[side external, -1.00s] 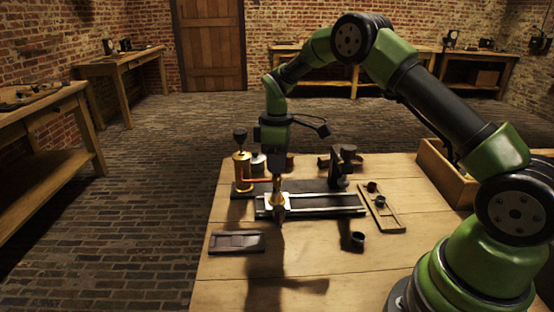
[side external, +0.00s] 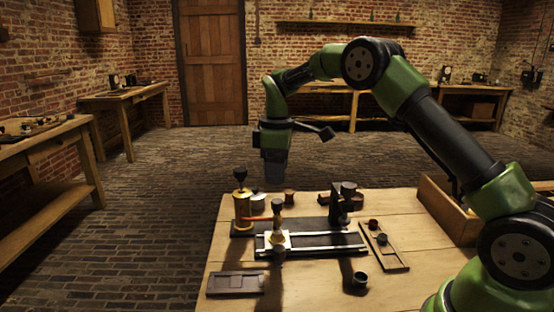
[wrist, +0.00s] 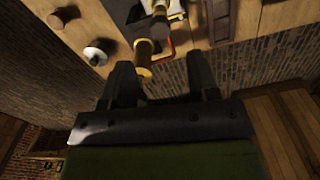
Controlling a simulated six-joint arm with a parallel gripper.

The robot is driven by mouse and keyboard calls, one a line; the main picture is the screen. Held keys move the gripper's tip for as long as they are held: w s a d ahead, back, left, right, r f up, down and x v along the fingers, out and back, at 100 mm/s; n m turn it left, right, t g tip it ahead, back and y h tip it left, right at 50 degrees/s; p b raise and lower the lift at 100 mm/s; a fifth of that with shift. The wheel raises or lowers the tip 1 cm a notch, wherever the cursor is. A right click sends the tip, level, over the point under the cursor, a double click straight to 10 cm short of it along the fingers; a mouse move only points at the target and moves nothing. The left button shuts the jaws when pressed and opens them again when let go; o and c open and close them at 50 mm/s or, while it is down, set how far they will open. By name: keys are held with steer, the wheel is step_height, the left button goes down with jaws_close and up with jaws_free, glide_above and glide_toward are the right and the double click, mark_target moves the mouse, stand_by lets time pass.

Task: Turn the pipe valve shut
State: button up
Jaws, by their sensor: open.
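A brass cylinder (side external: 242,213) with a dark round knob on top stands upright at the table's far left. An orange-red pipe (side external: 258,218) runs from it to a brass fitting (side external: 278,238) with its own dark knob (side external: 277,205), mounted at the left end of the rails. I cannot tell which knob is the pipe valve's. My gripper (side external: 273,182) is open and empty, raised above and behind these parts. In the wrist view, its spread fingers (wrist: 162,78) frame the brass cylinder (wrist: 143,52), which appears beyond them. Its exact distance is unclear.
A pale jar (side external: 258,202) and a brown jar (side external: 290,196) stand behind the rails. A dark upright bracket (side external: 338,208) is at their right end. A wooden tray (side external: 385,248), dark cup (side external: 360,279) and dark flat plate (side external: 236,283) lie nearer. The table front is mostly clear.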

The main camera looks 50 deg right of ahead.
step_height(320, 180, up, 3)
steer(key=shift+f, duration=0.15)
stand_by(0.3)
steer(key=s+a+r+m+t, duration=0.4)
steer(key=s+a+r+m, duration=0.15)
steer(key=s+r, duration=0.65)
steer(key=s+a+f+m+t+y, duration=0.1)
steer(key=s+a+m, duration=0.1)
steer(key=s, duration=0.5)
steer(key=s+a+f+m+t+y, duration=0.1)
steer(key=s+a+m+t, duration=0.1)
steer(key=s, duration=0.4)
steer(key=shift+s+f+m, duration=0.25)
steer(key=shift+s+m, duration=0.1)
steer(key=shift+m, duration=0.4)
